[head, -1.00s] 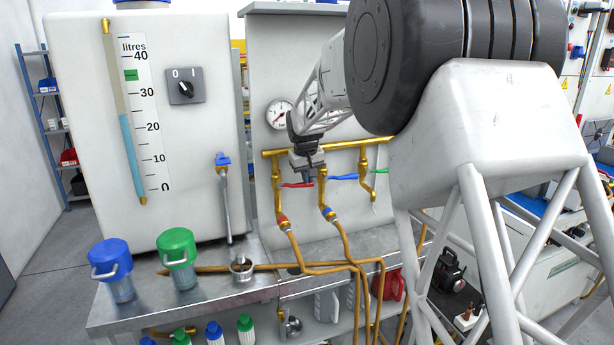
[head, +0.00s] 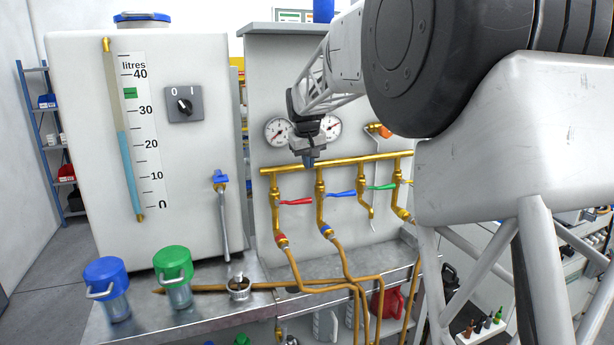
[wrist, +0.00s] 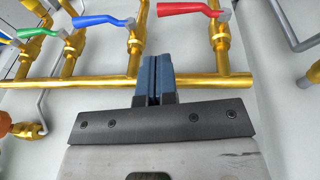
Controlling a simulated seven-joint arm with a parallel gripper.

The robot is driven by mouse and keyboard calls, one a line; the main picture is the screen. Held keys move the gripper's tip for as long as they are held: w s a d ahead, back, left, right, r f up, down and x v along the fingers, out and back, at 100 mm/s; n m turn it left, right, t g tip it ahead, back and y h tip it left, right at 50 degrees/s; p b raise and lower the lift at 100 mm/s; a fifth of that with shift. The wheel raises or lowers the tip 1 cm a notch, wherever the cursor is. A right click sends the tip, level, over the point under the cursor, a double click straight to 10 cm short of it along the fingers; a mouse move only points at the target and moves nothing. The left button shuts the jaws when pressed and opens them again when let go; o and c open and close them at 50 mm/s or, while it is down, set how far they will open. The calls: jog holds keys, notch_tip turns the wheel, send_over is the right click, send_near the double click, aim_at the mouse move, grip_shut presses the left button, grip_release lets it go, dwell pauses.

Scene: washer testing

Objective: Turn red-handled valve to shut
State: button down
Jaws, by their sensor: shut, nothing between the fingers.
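The red-handled valve (head: 296,201) is at the left end of the brass manifold (head: 350,160). Its lever points right, roughly level and crosswise to its vertical pipe. My gripper (head: 308,162) is shut and empty. It is above the red handle, in front of or near the manifold, between the red and blue branches. In the wrist view my closed fingers (wrist: 155,66) overlap the manifold pipe; I cannot tell whether they touch it.
A blue handle (head: 342,194) and a green handle (head: 382,187) are on neighbouring branches to the right. Two gauges (head: 278,131) are on the panel behind my gripper. A metal bench (head: 215,301) with blue and green lidded jars stands below. Brass pipes run down in front of the panel.

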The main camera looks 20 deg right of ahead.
jog(key=shift+v, duration=1.3)
jog(key=shift+d, duration=0.2)
jog(key=shift+s, duration=0.1)
jog(key=s+a+f, duration=0.1)
jog(key=s+a, duration=0.4)
jog(key=s, duration=0.8)
jog(key=s+a+f, duration=0.1)
jog(key=s+a, duration=0.4)
jog(key=s, duration=0.8)
jog(key=s+a+f, duration=0.1)
jog(key=s+f, duration=0.2)
jog(key=s, duration=0.4)
jog(key=s+a+f, duration=0.2)
jog(key=s+f, duration=0.2)
jog(key=s, duration=0.4)
jog(key=s+a+f+y, duration=0.1)
jog(key=s+f, duration=0.3)
jog(key=s, duration=0.4)
jog(key=shift+a, duration=0.55)
